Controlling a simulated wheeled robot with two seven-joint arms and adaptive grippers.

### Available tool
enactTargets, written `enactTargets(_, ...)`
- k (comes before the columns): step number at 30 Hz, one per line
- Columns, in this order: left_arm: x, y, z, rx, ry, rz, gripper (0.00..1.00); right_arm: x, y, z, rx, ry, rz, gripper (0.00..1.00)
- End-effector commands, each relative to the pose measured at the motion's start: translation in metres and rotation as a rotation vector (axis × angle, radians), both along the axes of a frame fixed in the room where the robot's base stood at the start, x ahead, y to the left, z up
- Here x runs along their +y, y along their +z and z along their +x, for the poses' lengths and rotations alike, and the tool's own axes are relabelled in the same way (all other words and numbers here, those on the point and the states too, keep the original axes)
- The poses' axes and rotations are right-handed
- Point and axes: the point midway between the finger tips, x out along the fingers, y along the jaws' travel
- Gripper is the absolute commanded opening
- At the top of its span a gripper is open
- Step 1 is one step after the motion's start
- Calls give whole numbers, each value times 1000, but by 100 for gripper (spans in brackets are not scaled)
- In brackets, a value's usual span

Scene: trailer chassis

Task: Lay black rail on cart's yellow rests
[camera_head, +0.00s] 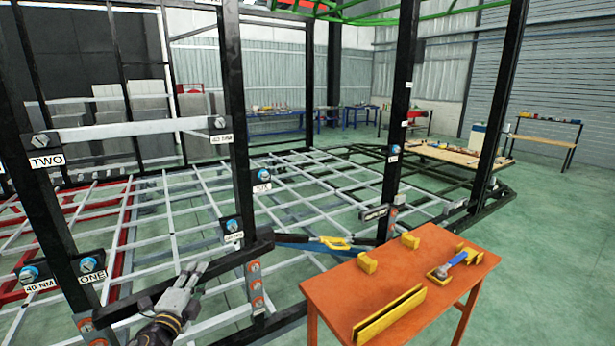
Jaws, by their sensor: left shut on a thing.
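The black rail (225,262) runs diagonally between two black uprights of the chassis frame at the lower left. My left gripper (193,276) comes in from below and is shut on the rail near its middle. Whether the rail touches the uprights at its ends I cannot tell. The orange cart (345,292) stands to the right of the gripper. My right gripper is not in view.
A long yellow piece (390,314) lies along the cart's front edge, and a blue and yellow tool (452,264) lies at its right. Green floor at right (560,260) is clear.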

Motion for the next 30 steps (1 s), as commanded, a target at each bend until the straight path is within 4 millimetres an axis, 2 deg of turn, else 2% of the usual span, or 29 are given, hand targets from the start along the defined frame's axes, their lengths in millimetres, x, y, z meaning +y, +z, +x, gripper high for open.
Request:
enactTargets(21, -64, -71, -38, -2, 18, -2, 0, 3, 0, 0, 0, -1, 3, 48)
enactTargets(30, -78, -98, -55, -2, 37, -1, 0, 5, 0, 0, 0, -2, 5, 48)
